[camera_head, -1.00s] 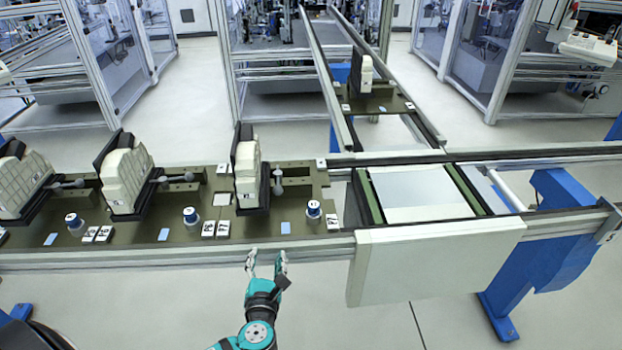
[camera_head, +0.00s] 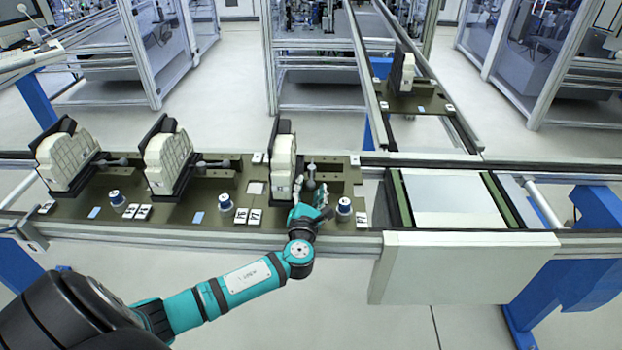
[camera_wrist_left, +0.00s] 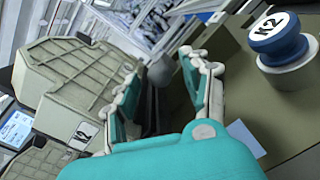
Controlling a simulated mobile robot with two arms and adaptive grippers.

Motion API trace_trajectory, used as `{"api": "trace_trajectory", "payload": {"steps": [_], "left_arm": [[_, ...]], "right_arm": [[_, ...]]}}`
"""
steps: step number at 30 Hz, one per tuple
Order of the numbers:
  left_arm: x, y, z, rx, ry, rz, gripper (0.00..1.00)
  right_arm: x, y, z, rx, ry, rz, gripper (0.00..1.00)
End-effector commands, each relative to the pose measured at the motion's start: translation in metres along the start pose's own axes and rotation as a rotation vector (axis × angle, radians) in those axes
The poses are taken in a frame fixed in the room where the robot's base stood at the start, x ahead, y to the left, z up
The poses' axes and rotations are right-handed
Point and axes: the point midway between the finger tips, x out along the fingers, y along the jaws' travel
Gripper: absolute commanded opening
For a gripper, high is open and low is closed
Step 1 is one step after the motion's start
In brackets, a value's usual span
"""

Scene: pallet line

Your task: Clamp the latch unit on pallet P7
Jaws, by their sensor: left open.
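The rightmost pallet (camera_head: 345,188) on the line carries a cream block-shaped unit (camera_head: 284,151) against a black backing plate. My left gripper (camera_head: 310,187) is open at this lever, right of the unit. In the left wrist view the ball (camera_wrist_left: 160,70) shows between and beyond the open fingers (camera_wrist_left: 163,85); contact is not clear. My right gripper is not in view.
Two more cream units (camera_head: 168,160) (camera_head: 66,160) with sideways levers stand left. Another loaded pallet (camera_head: 415,102) is on the far track.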

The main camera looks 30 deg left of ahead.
Motion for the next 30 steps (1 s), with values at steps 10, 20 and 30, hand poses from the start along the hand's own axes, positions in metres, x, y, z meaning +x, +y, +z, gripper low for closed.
{"api": "trace_trajectory", "payload": {"steps": [10, 20, 30], "left_arm": [[0.032, 0.0, 0.0, -0.002, 0.0, -0.001, 0.48], [0.032, -0.001, 0.0, -0.002, 0.001, -0.001, 0.37], [0.032, 0.0, 0.0, -0.001, 0.001, -0.001, 0.0]], "right_arm": [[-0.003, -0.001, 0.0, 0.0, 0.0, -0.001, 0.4], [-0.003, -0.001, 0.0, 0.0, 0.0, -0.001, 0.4], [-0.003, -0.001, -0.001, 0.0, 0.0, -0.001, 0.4]]}}
